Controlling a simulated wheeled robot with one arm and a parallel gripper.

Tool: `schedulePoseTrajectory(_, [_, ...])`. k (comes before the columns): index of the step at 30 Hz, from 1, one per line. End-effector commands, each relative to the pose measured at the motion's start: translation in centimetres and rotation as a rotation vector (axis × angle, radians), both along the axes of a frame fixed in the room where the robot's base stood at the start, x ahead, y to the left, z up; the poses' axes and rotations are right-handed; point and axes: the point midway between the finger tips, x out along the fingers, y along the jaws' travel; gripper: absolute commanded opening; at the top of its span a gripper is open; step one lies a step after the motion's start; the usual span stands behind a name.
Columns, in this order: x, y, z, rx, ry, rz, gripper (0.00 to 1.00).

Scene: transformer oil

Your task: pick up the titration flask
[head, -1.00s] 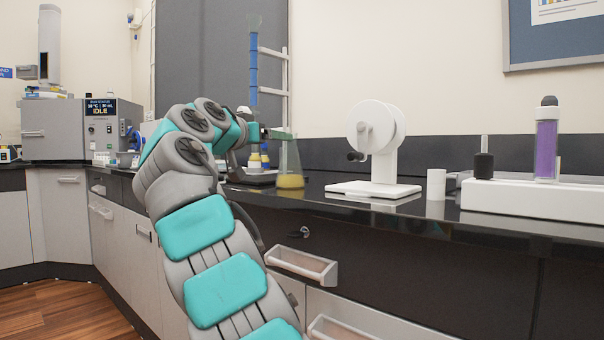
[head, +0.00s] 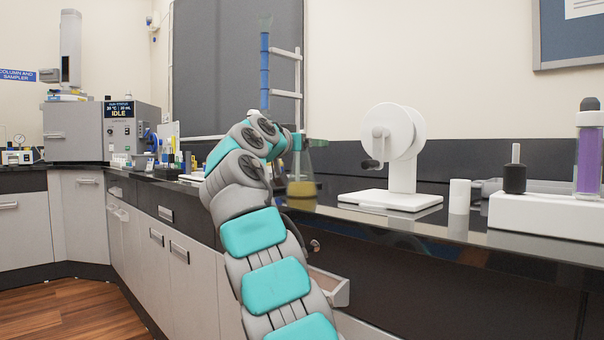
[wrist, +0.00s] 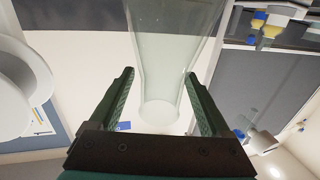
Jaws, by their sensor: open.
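The titration flask (head: 301,187) is clear glass with yellow liquid in the bottom. In the head view it stands upright on the black counter, partly hidden behind my arm. In the wrist view the flask (wrist: 172,45) appears as a clear tapering vessel, its narrow neck between my fingers. My gripper (wrist: 159,75) is open, one finger on each side of the neck, with a visible gap on the left. On the right the finger is close to the glass; I cannot tell if it touches. In the head view my arm mostly hides the gripper.
A white stand with a round disc (head: 391,150) is right of the flask. A small white cylinder (head: 459,196) and a white block (head: 548,216) holding a purple-filled tube stand farther right. A tall blue column (head: 264,70) rises behind my arm. Open drawers are below the counter.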

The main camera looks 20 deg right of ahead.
Motion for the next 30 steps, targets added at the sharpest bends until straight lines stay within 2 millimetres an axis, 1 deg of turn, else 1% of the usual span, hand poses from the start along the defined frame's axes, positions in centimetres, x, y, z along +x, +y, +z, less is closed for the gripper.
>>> schedulePoseTrajectory(2, [0.26,-0.30,0.15,-0.001,-0.001,0.001,0.81])
schedulePoseTrajectory(7, [0.22,-0.25,0.12,-0.002,-0.002,0.002,0.81])
schedulePoseTrajectory(8, [0.22,-0.25,0.11,-0.002,-0.002,0.002,0.79])
schedulePoseTrajectory(27, [0.21,-0.22,0.12,-0.002,-0.001,0.002,0.07])
schedulePoseTrajectory(29, [0.20,-0.20,0.14,-0.002,-0.002,0.002,0.00])
schedulePoseTrajectory(30, [0.20,-0.20,0.14,-0.002,-0.002,0.002,0.00])
